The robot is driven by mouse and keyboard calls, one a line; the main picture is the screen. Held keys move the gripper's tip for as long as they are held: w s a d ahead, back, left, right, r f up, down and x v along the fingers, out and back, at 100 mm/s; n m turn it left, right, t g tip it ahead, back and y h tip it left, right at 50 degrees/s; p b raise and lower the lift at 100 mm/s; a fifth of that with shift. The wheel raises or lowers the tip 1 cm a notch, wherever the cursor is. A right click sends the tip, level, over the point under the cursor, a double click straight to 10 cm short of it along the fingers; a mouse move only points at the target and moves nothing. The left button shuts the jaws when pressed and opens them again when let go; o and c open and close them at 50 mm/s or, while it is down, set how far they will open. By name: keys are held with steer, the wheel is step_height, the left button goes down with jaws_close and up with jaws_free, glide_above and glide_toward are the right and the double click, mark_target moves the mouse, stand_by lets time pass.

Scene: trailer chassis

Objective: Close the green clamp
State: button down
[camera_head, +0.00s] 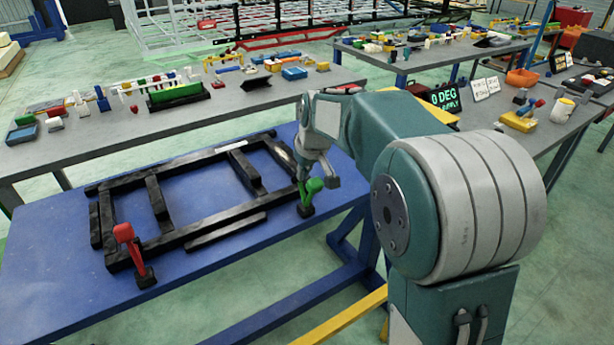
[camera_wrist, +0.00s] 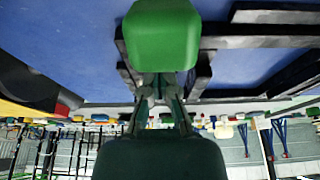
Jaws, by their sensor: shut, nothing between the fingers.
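The green clamp (camera_head: 309,192) stands at the right end of the black frame (camera_head: 190,235) on the blue table. My gripper (camera_head: 304,176) points down right at the clamp and partly covers it. In the wrist view, a bright green block (camera_wrist: 160,36), part of the clamp, fills the top middle. My gripper (camera_wrist: 160,78) is shut, with its fingertips close to or against the green block. Nothing shows held between the fingers. Whether fingers and clamp touch, and the clamp's base and jaw, cannot be made out.
A red clamp (camera_head: 130,250) stands upright at the frame's front left corner. The blue table (camera_head: 75,300) is bare at its front left. A grey bench (camera_head: 110,150) with several tools and parts stands behind it. More benches stand at the right rear.

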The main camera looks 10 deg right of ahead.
steer(key=w+g, duration=0.1)
steer(key=w+f+g, duration=0.1)
steer(key=w+a+g+h, duration=0.1)
steer(key=shift+w+f+g, duration=0.1)
steer(key=shift+f+g, duration=0.05)
steer(key=shift+g, duration=0.25)
steer(key=shift+w+a+f, duration=0.3)
steer(key=shift+w+f, duration=0.3)
steer(key=shift+w, duration=0.2)
steer(key=shift+w+a+f, duration=0.15)
steer(key=shift+w+f, duration=0.2)
steer(key=shift+f, duration=0.2)
